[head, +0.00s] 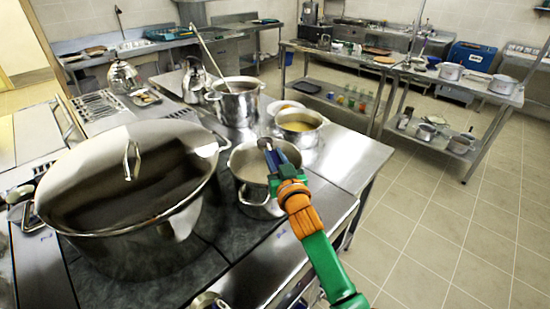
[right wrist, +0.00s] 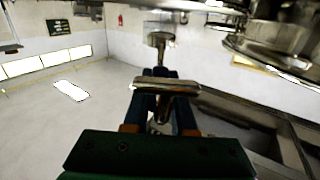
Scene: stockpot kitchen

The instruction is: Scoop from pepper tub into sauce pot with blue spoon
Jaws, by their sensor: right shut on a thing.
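My right gripper (head: 267,147) comes in from the lower right, over the rim of a small steel pot (head: 258,202). It is shut on a shiny metal thing (right wrist: 168,85), seen between its dark blue fingers in the right wrist view. I cannot tell whether this is part of the blue spoon. The small pot has pale contents, partly hidden by my gripper. I cannot tell which pot is the sauce pot. I cannot make out a pepper tub. My left gripper is not in view.
A huge lidded stockpot (head: 135,250) fills the left of the stove. A tall steel pot (head: 236,105) with a long-handled utensil (head: 208,52) in it stands behind. The steel counter (head: 350,158) right of the pots is clear. Shelves with pots stand at the back right.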

